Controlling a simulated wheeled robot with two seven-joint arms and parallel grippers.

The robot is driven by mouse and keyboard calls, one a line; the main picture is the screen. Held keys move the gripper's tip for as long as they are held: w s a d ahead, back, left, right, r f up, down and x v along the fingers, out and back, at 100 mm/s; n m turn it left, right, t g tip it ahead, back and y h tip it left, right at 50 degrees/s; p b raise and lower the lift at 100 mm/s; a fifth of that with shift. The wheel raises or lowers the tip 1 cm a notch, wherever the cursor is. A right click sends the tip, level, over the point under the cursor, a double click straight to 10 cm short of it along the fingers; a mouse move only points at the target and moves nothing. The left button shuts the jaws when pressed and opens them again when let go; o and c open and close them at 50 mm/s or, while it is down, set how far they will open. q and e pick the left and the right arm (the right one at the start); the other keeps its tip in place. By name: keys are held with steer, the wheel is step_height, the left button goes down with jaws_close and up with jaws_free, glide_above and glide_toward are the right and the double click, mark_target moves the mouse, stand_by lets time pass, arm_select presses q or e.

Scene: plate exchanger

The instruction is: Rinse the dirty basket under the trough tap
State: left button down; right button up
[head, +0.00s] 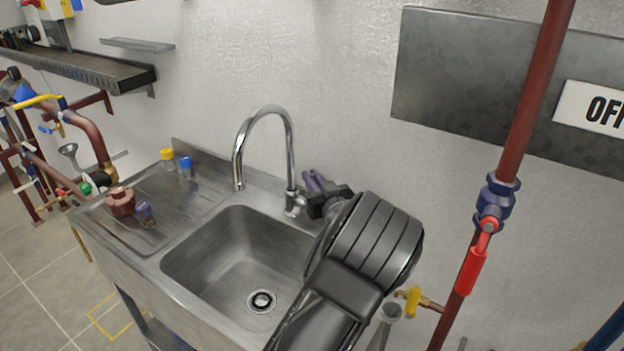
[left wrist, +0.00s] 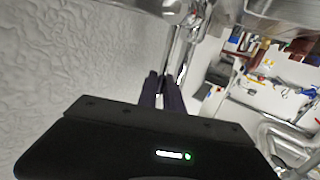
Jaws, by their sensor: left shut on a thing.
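The trough tap (head: 291,150) is a chrome gooseneck behind the steel trough (head: 215,250). No water shows below its spout. My left gripper (head: 311,180) is at the right of the tap's base, its fingers shut by the tap's handle (head: 299,198), which is partly hidden. In the left wrist view the fingers (left wrist: 164,88) close on chrome tap metal. A small brownish-purple cylinder (head: 146,214), perhaps the dirty basket, stands on the drainboard beside a reddish-brown cap (head: 121,202). My right gripper is not in view.
A yellow-topped piece (head: 167,159) and a blue-topped piece (head: 186,167) stand at the back of the drainboard (head: 185,205). The trough bowl is empty around its drain (head: 261,301). A red-brown vertical pipe (head: 510,150) with a red-handled valve (head: 472,268) stands at right.

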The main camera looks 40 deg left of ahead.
arm_select(q)
steer(key=shift+s+f+n+y+b, duration=0.3)
steer(key=shift+s+f+n+b, duration=0.1)
steer(key=shift+b, duration=0.6)
steer(key=shift+s+d+r+b, duration=0.1)
steer(key=shift+s+r+b, duration=0.1)
steer(key=shift+b, duration=0.1)
steer(key=shift+r, duration=0.2)
steer(key=c, duration=1.5)
jaws_free()
steer(key=v, duration=0.7)
steer(key=shift+s+d+b, duration=0.2)
steer(key=shift+d+b, duration=0.1)
